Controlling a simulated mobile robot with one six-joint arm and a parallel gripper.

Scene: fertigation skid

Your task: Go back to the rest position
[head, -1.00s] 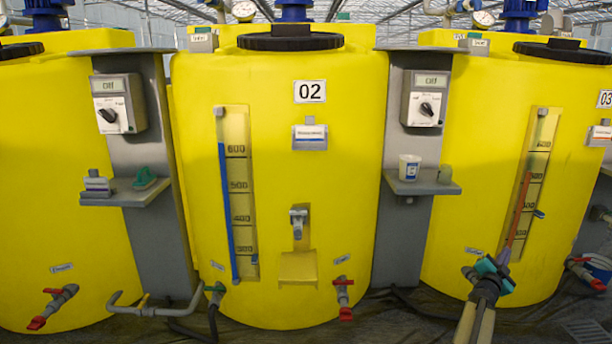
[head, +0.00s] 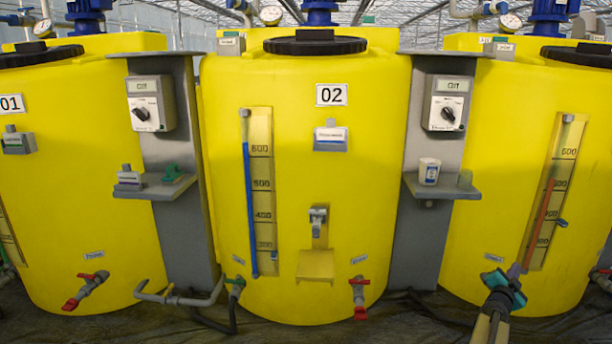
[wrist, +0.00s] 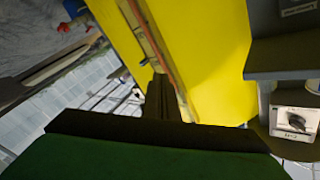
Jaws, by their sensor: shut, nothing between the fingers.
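My gripper (head: 514,270) is at the lower right of the head view, in front of the right-hand yellow tank (head: 490,170). It is shut and holds nothing. Its fingertips appear close to the lower end of that tank's level gauge (head: 553,190), but I cannot tell the distance. In the wrist view the dark fingers (wrist: 160,100) are together in front of a yellow tank wall (wrist: 215,60), which looks tilted.
Yellow tank 02 (head: 375,170) stands in the middle, tank 01 (head: 70,200) at left. Grey columns between them carry switch boxes and shelves; the right shelf (head: 440,188) holds a white cup (head: 429,171). Red-handled valves (head: 359,295) and hoses stick out low in front.

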